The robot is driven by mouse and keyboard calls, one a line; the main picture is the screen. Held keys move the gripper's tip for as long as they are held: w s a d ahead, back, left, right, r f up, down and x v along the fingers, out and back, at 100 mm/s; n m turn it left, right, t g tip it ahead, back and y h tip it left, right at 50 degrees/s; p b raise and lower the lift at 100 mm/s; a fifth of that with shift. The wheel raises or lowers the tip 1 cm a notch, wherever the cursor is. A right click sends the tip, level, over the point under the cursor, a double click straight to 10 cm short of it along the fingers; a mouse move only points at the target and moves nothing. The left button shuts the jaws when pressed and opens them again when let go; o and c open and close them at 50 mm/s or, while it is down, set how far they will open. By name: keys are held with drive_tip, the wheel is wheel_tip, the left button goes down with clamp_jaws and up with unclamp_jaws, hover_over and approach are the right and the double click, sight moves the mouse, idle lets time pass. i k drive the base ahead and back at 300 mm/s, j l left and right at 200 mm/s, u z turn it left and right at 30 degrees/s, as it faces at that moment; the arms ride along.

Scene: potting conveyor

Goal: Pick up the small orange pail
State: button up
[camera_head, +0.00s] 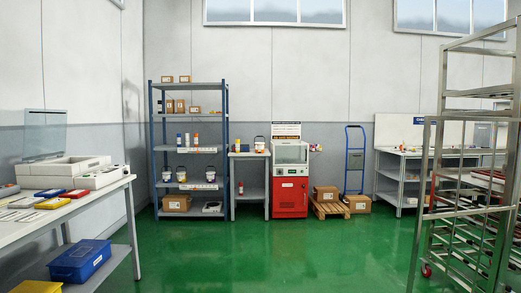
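I cannot make out a small orange pail for certain. A small orange item (196,138) stands on the middle shelf of the blue-framed rack (227,130), too small to identify. Another small orange-red item (241,188) is on the lower shelf of the small grey table (249,154) right of the rack. White pails stand on the rack, one of them a labelled white pail (210,174), and another white pail (259,144) is on the small table. My gripper is not in view.
A bench (92,194) with a blue bin (80,261) below is at left. A red-and-white cabinet (290,197), a pallet (326,209) and a blue hand truck (355,162) stand along the back wall. A metal rack cart (424,205) is at right. The green floor (270,255) between is clear.

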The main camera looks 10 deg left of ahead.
sight(259, 147)
drive_tip(key=i+u, duration=0.45)
drive_tip(key=i, duration=4.95)
